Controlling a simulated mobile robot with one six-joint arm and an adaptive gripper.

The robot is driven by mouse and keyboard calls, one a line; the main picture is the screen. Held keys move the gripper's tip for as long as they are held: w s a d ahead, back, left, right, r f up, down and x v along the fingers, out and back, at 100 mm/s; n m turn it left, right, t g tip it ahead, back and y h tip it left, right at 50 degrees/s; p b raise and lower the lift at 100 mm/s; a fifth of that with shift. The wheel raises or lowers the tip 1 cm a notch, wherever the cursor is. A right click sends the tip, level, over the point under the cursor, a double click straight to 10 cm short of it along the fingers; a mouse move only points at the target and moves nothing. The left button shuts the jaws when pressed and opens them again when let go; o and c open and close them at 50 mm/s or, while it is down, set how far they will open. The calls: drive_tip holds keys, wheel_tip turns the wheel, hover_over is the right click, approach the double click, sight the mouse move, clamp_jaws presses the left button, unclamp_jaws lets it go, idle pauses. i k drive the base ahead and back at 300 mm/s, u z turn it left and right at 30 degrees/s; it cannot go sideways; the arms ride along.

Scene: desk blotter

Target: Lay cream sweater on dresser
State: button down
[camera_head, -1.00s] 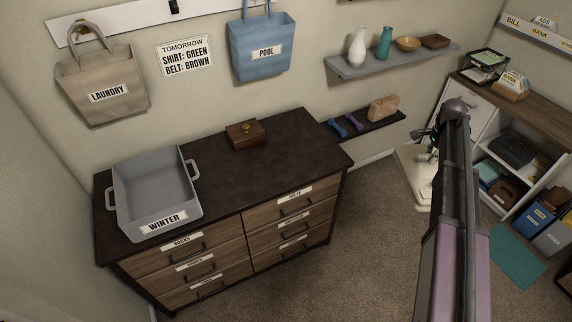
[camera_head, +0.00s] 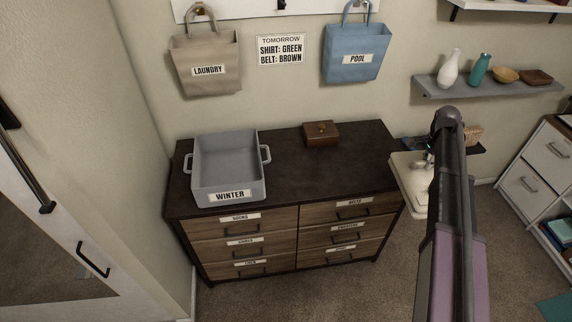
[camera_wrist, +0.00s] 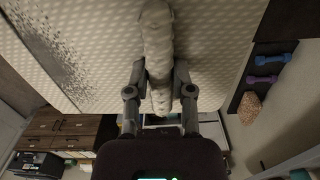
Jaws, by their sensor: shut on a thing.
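The cream sweater (camera_head: 408,183) hangs from my gripper (camera_head: 430,158) just off the right end of the dresser in the head view. In the wrist view my gripper (camera_wrist: 160,80) is shut on a bunched fold of the sweater (camera_wrist: 158,35). Its wide dotted cloth, with a grey speckled patch at the left, fills much of that view. The dresser (camera_head: 350,160) has a dark top and labelled wooden drawers. Its top is bare between and around the items on it. My arm hides part of the sweater's right side in the head view.
A grey WINTER bin (camera_head: 228,170) stands on the dresser's left part, and a small wooden box (camera_head: 321,133) at the back. LAUNDRY (camera_head: 207,65) and POOL (camera_head: 355,55) bags hang above. A shelf with vases (camera_head: 490,85) is at the right. The right front of the dresser top is free.

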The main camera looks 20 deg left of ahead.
sight(359, 163)
drive_tip(key=u, duration=0.45)
drive_tip(key=i, duration=1)
drive_tip(key=u, duration=0.05)
